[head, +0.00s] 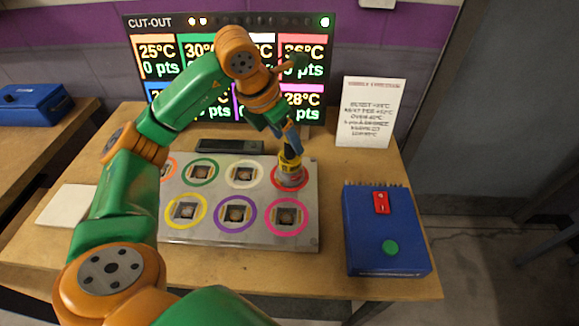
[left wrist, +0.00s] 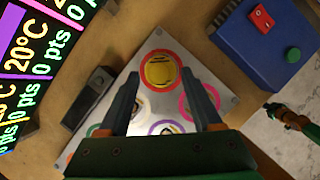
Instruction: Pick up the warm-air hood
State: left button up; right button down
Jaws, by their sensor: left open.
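The warm-air hood (head: 291,172), yellow above a grey lower part, stands upright on the red-ringed spot at the back right of the grey plate (head: 240,240). In the left wrist view the hood (left wrist: 160,70) shows from above as a yellow round top inside the red ring. My left gripper (head: 289,150) is open, pointing down at the hood from above. In the left wrist view its two fingers (left wrist: 160,76) stand apart, one either side of the hood. I cannot tell whether they touch it. Part of my right arm (left wrist: 288,115) shows at the wrist view's right edge.
A blue box (head: 385,245) with a red switch and green button stands right of the plate. A white sign (head: 364,112) and a lit screen (head: 165,65) stand behind. A dark bar (head: 230,146) lies behind the plate. Other coloured rings surround small inset spots.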

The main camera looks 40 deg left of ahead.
aim_at(290, 158)
pick_arm(q)
jog(key=x, duration=0.3)
jog(key=shift+w+r, duration=0.1)
grip_shut()
jog(key=shift+r, duration=0.1)
dwell(1.1)
